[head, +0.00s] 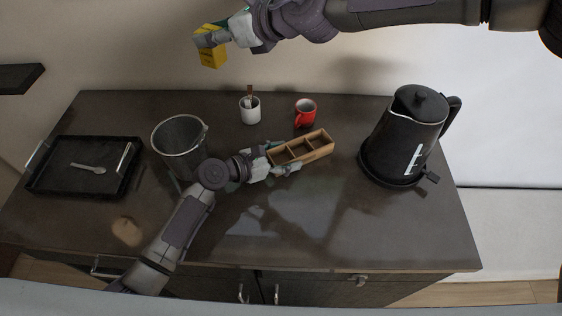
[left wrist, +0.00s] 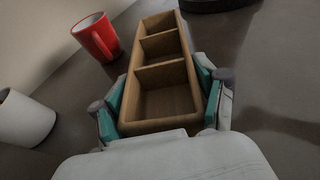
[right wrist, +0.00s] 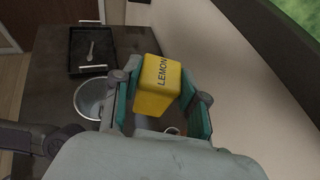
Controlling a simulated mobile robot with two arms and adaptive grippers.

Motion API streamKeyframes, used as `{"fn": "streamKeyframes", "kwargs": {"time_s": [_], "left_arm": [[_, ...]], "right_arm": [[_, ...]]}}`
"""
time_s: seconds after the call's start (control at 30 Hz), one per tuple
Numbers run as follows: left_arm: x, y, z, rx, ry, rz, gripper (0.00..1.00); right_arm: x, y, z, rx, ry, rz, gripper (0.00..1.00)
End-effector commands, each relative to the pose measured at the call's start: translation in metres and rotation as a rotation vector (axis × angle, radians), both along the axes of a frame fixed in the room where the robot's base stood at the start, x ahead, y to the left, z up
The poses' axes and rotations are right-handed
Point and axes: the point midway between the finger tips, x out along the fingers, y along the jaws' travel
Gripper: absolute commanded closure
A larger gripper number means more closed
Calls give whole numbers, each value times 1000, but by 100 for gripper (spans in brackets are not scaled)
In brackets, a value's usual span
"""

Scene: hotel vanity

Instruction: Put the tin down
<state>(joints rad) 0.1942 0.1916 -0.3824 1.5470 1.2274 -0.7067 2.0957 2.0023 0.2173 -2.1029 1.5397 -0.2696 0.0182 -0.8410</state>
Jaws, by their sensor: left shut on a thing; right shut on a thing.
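The yellow tin (head: 212,57) is held in the air at the back left, above the counter. It reads "LEMON" in the right wrist view (right wrist: 158,85). My right gripper (head: 208,40) is shut on it, its fingers on either side. A wooden box (head: 304,149) with three open compartments is at the middle of the counter. My left gripper (head: 279,161) is shut on the near end of this box. In the left wrist view, the compartments of the wooden box (left wrist: 160,103) look empty.
A white cup (head: 250,111) with a stick in it and a red mug (head: 305,112) stand behind the box. A black kettle (head: 408,135) stands right. A bucket (head: 179,144) and a black tray (head: 60,178) with a spoon (head: 88,168) are left. The front right counter (head: 400,230) is clear.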

Motion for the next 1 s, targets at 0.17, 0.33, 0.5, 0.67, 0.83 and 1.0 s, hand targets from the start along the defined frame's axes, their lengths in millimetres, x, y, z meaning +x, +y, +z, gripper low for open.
{"fn": "streamKeyframes", "kwargs": {"time_s": [0.17,0.33,0.5,0.67,0.83,1.0], "left_arm": [[-1,1,-3,3,5,0,48],[-1,0,-3,3,5,0,48],[-1,0,-3,3,5,0,48],[-1,0,-3,3,5,0,48],[-1,0,-3,3,5,0,49],[-1,0,-3,3,5,0,49]], "right_arm": [[0,-10,-4,2,3,-75,98],[-1,-22,-14,2,10,-157,98],[-3,-39,-32,5,23,-262,98],[-8,-55,-53,4,18,-355,98],[-19,-76,-85,0,15,-455,98],[-35,-101,-119,0,10,-542,98]]}}
